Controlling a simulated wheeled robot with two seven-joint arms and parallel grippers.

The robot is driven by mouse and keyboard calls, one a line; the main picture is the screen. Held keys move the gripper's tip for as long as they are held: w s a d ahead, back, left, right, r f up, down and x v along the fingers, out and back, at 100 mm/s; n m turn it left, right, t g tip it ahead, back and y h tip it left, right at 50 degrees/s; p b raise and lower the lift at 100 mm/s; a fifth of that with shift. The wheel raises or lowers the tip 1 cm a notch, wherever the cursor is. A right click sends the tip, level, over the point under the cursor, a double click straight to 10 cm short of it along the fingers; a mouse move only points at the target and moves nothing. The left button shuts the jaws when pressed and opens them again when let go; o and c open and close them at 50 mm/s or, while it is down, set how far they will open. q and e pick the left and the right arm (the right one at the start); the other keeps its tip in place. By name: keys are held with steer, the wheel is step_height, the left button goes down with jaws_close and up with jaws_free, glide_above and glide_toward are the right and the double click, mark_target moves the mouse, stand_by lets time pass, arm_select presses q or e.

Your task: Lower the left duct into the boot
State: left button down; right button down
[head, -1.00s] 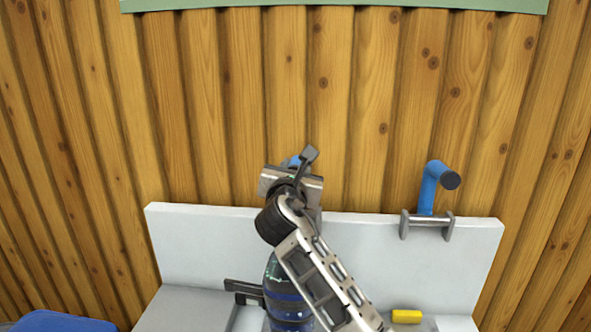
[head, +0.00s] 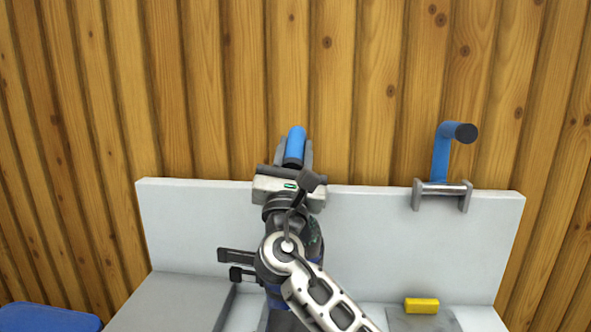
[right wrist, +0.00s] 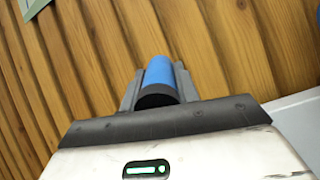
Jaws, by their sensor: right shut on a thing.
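My right gripper (head: 294,158) is shut on a blue duct with a black end (head: 297,140), in front of the wooden wall and at the top edge of the white panel. In the right wrist view the duct (right wrist: 161,80) sits between the fingers of the gripper (right wrist: 158,88), its black end facing the camera. The duct's lower part is hidden by the gripper. I cannot make out the boot; my right arm covers the area below. My left gripper is not in view.
Another blue bent duct (head: 441,158) stands in a grey clamp (head: 443,190) on the white panel (head: 380,235) at right. A yellow block (head: 421,305) lies below it. A dark bracket (head: 237,256) sticks out left of my arm. A blue object (head: 45,318) is at lower left.

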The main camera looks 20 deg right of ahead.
steer(key=shift+s+a+f+t+b, duration=0.1)
steer(key=shift+s+f+t+b, duration=0.1)
steer(key=shift+f+t+b, duration=0.25)
steer(key=shift+r, duration=0.15)
steer(key=c, duration=1.1)
jaws_free()
steer(key=shift+o, duration=0.2)
steer(key=b+v, duration=0.1)
steer(key=v, duration=0.2)
steer(key=s+a, duration=0.4)
steer(key=s, duration=0.7)
steer(key=shift+a, duration=0.4)
